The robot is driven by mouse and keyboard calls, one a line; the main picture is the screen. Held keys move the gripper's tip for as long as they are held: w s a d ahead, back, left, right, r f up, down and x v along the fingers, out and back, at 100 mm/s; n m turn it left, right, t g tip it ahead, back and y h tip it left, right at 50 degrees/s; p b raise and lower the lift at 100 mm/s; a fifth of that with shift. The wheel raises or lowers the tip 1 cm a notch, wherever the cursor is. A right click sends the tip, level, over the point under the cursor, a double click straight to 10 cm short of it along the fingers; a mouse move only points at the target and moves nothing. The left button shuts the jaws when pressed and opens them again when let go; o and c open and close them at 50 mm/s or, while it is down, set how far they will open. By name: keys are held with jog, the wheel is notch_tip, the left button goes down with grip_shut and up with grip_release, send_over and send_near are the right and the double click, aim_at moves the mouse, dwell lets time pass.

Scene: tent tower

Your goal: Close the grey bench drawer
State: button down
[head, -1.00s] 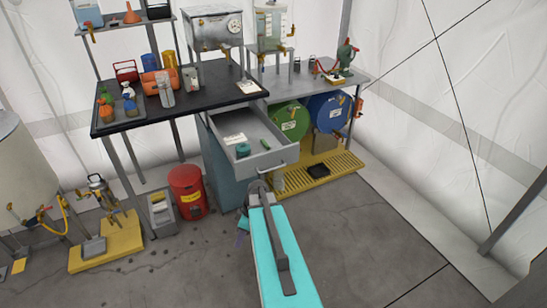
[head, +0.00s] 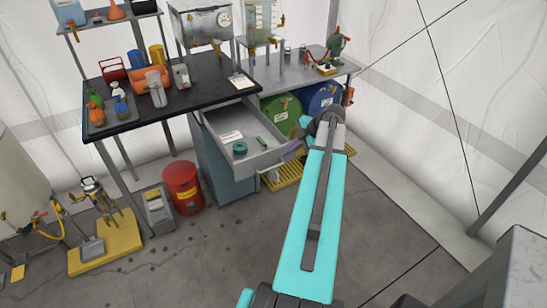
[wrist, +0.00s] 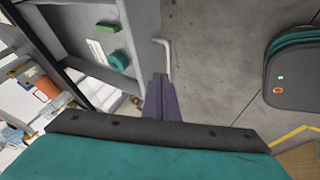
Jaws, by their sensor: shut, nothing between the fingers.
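The grey bench drawer (head: 262,158) is pulled out under the black bench top, with its inside visible. Its pale handle (head: 270,178) is on the front panel and also shows in the wrist view (wrist: 166,57). My gripper (head: 291,148) is at the right end of the drawer front. In the wrist view its purple fingers (wrist: 160,80) are shut and empty, their tips close to the handle and front panel. I cannot tell whether they touch.
The drawer holds a teal roll (head: 240,148), a green block (head: 262,141) and a white label. A red bin (head: 183,188) stands left of the cabinet. Green (head: 284,112) and blue drums lie to the right above a yellow grate. Floor in front is clear.

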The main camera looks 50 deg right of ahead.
jog(key=shift+s+d+r, duration=0.1)
jog(key=shift+d+r, duration=0.05)
jog(key=shift+r, duration=0.05)
jog(key=shift+f, duration=0.2)
jog(key=p, duration=0.4)
send_near(267, 166)
jog(key=shift+x, duration=2)
